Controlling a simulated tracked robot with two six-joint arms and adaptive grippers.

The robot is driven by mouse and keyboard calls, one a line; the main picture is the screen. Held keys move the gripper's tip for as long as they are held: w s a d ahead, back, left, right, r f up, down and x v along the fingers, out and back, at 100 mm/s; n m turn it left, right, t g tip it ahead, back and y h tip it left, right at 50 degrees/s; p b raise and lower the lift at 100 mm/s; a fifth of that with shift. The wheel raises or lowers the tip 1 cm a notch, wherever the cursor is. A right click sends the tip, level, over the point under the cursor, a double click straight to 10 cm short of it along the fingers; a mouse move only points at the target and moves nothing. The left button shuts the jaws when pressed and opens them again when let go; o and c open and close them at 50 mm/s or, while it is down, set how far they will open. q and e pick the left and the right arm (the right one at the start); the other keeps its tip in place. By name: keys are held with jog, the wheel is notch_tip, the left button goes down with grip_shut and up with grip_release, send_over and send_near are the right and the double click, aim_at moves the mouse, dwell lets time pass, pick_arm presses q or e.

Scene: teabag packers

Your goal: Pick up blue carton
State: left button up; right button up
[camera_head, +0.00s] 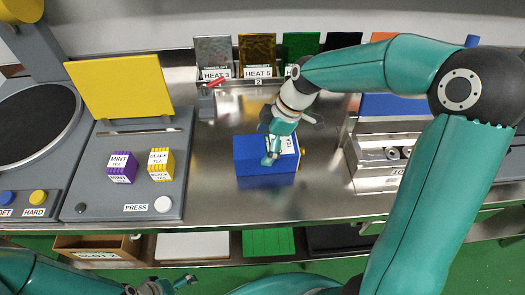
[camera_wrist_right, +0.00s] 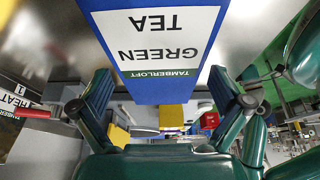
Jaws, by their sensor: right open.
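The blue carton (camera_head: 265,182) stands on the steel bench, and its white label shows part of the word TEA. In the right wrist view the carton (camera_wrist_right: 160,93) fills the top middle, with its label reading GREEN TEA upside down. My right gripper (camera_head: 271,157) is over the carton and hides part of its top. In the wrist view its fingers (camera_wrist_right: 158,88) are spread, with the carton's near end between or just beyond them; I cannot tell if they touch it. My left gripper (camera_head: 172,287) is partly in view at the bottom edge, and its opening is unclear.
To the left, a grey press with an open yellow lid (camera_head: 120,85) holds a purple mint tea box (camera_head: 121,168) and a yellow black tea box (camera_head: 161,164). Behind stand labelled foil sheets (camera_head: 257,56). A steel machine (camera_head: 385,165) is at right. Bench beside the carton is clear.

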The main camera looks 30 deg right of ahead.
jog(key=shift+x, duration=0.9)
jog(key=shift+f+b, duration=0.2)
jog(key=shift+b, duration=0.2)
jog(key=shift+c, duration=0.2)
jog(key=c, duration=1.1)
jog(key=shift+r, duration=0.1)
